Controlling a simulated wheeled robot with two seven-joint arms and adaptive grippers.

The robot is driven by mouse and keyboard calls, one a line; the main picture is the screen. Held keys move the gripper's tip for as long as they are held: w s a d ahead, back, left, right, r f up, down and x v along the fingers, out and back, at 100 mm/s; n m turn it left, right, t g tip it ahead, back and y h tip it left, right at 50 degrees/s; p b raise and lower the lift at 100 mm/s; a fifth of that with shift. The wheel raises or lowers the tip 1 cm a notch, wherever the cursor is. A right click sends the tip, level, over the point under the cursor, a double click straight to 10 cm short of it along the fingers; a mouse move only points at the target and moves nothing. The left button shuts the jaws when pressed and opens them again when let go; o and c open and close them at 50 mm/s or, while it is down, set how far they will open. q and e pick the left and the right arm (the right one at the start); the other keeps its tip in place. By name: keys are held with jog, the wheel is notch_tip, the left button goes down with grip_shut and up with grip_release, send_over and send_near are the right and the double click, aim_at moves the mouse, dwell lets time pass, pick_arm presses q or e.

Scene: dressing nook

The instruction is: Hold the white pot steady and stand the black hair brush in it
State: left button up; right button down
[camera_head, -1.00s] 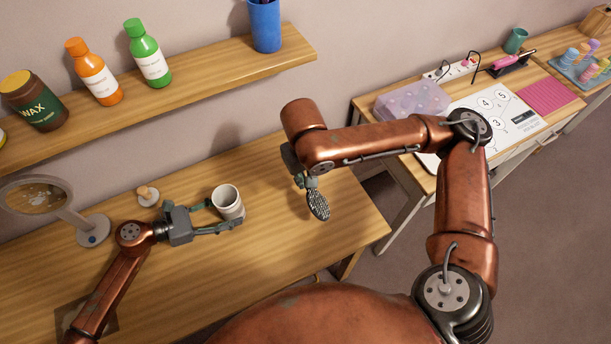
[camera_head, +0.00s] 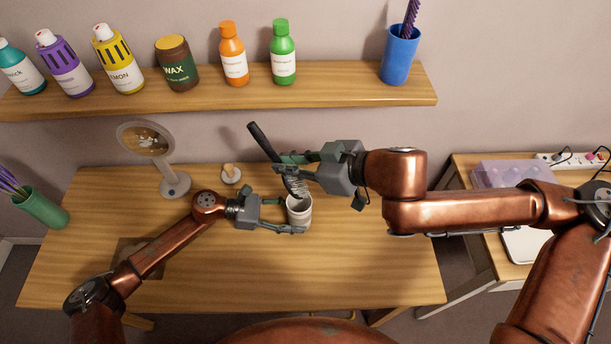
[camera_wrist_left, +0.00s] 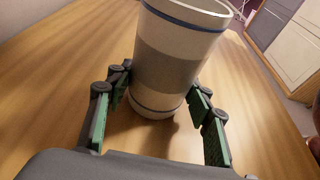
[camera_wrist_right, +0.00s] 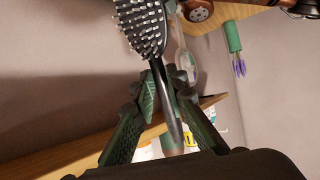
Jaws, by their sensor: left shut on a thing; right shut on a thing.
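The white pot (camera_head: 300,215) stands upright on the wooden table, with a grey band and blue lines in the left wrist view (camera_wrist_left: 175,62). My left gripper (camera_head: 291,215) is shut around its sides. The black hair brush (camera_head: 263,143) is held tilted, handle up to the left and grey bristle head down. My right gripper (camera_head: 281,163) is shut on its handle. The bristle head is at or just above the pot's mouth; I cannot tell if its tip is inside. The right wrist view shows the bristles (camera_wrist_right: 146,28) beyond the fingers.
A round mirror (camera_head: 146,140) and a small wooden-knobbed item (camera_head: 231,174) stand left of the pot. A green cup (camera_head: 42,207) is at the far left. The shelf (camera_head: 340,86) with bottles and a blue cup (camera_head: 400,55) is behind. The table's front is mostly clear.

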jog(key=r, duration=0.1)
jog(key=r+n+y, duration=0.1)
jog(key=r+g+y, duration=0.1)
jog(key=r, duration=0.1)
jog(key=shift+s+a+n, duration=0.2)
jog(key=shift+s+n, duration=0.1)
jog(key=shift+n, duration=0.1)
jog(key=shift+w+d+r+n+g+y, duration=0.15)
jog(key=shift+d+n+g+y, duration=0.15)
jog(key=shift+y, duration=0.25)
jog(key=shift+w+d+r+n+g+y, duration=0.1)
jog(key=shift+w+d+r+g+y, duration=0.1)
jog(key=shift+d+y, duration=0.3)
jog(key=shift+w+d+r+n+g+y, duration=0.1)
jog(key=shift+d+r+n+g+y, duration=0.1)
jog(key=shift+y, duration=0.45)
jog(key=shift+w+d+f+y, duration=0.2)
jog(key=shift+d+f+y, duration=0.2)
jog(key=shift+d+f, duration=0.2)
jog(key=shift+y, duration=0.5)
jog(key=shift+d+f, duration=0.25)
jog(key=shift+f, duration=2.55)
jog(key=shift+d+f, duration=0.25)
jog(key=shift+f, duration=2.6)
jog(key=shift+d+f, duration=0.25)
jog(key=shift+f, duration=2.55)
